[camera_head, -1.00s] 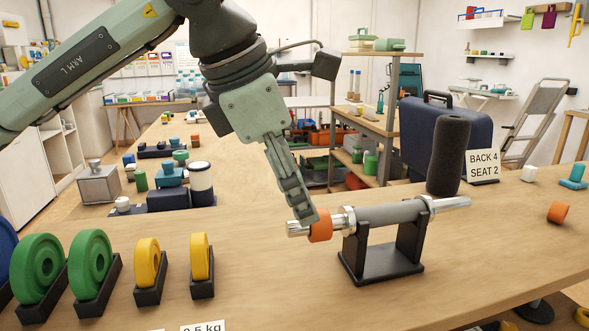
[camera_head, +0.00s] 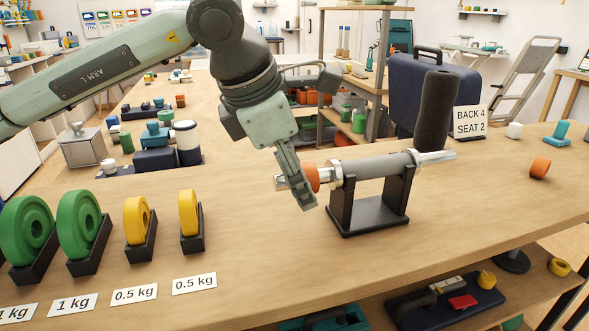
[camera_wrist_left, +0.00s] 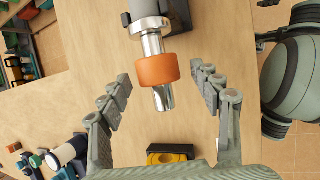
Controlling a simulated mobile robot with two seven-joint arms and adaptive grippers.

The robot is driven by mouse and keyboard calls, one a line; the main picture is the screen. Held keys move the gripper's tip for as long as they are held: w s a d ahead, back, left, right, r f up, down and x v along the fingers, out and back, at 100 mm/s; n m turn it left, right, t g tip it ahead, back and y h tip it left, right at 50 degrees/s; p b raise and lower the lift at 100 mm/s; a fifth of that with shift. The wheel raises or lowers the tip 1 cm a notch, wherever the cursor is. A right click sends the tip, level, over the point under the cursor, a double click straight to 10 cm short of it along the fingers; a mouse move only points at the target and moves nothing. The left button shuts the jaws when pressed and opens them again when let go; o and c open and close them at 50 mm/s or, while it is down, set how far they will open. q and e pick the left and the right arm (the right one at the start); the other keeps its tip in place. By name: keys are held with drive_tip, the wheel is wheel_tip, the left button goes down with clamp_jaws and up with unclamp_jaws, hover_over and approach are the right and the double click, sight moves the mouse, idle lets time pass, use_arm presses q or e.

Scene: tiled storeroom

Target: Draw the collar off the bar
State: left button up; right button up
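An orange collar (camera_head: 312,177) sits around the chrome left sleeve of the bar (camera_head: 370,164), close to its free end. The bar lies in a black stand (camera_head: 366,215). In the left wrist view the collar (camera_wrist_left: 157,69) shows whole, with the chrome tip (camera_wrist_left: 163,97) sticking out past it. My left gripper (camera_head: 302,196) is at the collar, one finger in front of the sleeve. In the wrist view its two fingers (camera_wrist_left: 160,78) are spread to either side of the collar, with a visible gap on each side. My right gripper is out of view.
Another orange collar (camera_head: 540,168) lies on the table at right. Green plates (camera_head: 79,226) and yellow plates (camera_head: 189,213) stand in black holders at left. A dark foam roll (camera_head: 435,110) rises behind the bar, near the sign (camera_head: 469,122). The tabletop in front of the stand is clear.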

use_arm(q)
drive_tip(key=c, duration=1.2)
drive_tip(key=shift+o, duration=0.2)
drive_tip(key=shift+s+a, duration=0.1)
drive_tip(key=shift+a, duration=0.25)
drive_tip(key=shift+s+a+b, duration=0.2)
drive_tip(key=shift+a+b, duration=0.1)
drive_tip(key=shift+a, duration=0.25)
drive_tip(key=shift+s+a+b, duration=0.15)
drive_tip(key=shift+a+b, duration=0.15)
drive_tip(key=shift+a, duration=0.2)
drive_tip(key=shift+s+a+b, duration=0.3)
drive_tip(key=shift+a, duration=0.65)
drive_tip(key=shift+s+a+b, duration=0.3)
drive_tip(key=shift+s+a, duration=0.05)
drive_tip(key=shift+a, duration=0.55)
drive_tip(key=shift+s+a+b, duration=0.3)
drive_tip(key=shift+a, duration=0.65)
